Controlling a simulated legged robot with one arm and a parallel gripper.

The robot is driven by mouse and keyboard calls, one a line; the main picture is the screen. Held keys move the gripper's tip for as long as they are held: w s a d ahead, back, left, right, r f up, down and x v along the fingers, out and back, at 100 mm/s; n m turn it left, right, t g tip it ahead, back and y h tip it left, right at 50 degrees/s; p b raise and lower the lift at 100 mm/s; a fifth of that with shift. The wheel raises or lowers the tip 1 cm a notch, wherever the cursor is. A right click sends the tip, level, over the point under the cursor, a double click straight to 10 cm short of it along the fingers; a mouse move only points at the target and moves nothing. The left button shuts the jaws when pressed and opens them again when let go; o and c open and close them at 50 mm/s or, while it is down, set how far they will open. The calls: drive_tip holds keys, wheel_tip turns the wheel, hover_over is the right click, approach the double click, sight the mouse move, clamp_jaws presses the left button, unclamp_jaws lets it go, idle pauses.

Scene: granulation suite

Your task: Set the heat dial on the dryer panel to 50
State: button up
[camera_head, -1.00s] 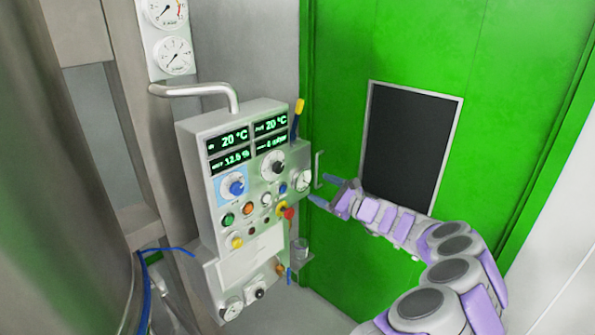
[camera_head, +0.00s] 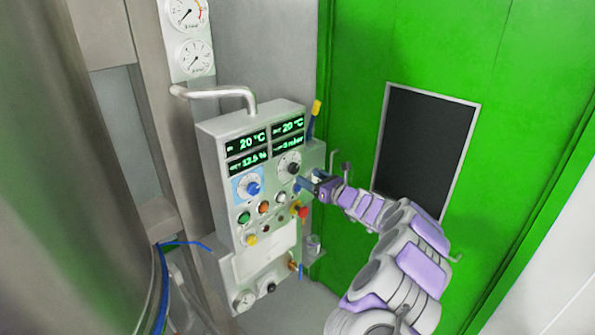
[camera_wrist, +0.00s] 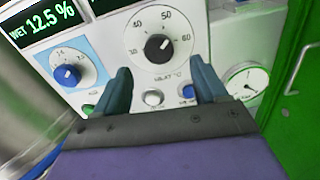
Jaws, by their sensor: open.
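The dryer panel (camera_head: 215,150) is a pale box with green-lit displays, knobs and buttons. The heat dial (camera_wrist: 158,47) is a black knob on a white round scale marked 30, 40, 50 and 60; it also shows in the head view (camera_head: 290,168). Its exact setting is hard to read. My gripper (camera_wrist: 160,72) is open and empty, its two blue-grey fingers reaching up towards the heat dial, one at each side below it. No contact shows. In the head view my gripper (camera_head: 300,184) is close to the panel, just below and right of the dial.
A blue knob (camera_wrist: 67,75) on a blue plate sits left of the heat dial. A white button (camera_wrist: 152,98) and a blue button (camera_wrist: 187,92) lie below it. A small gauge (camera_wrist: 246,82) is at the right. A green door (camera_head: 355,60) stands behind.

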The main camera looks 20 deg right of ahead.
sight(296, 169)
drive_tip(key=x, duration=0.6)
drive_tip(key=shift+w, duration=0.35)
drive_tip(key=shift+a, duration=0.1)
drive_tip(key=c, duration=1)
drive_tip(key=shift+c, duration=0.3)
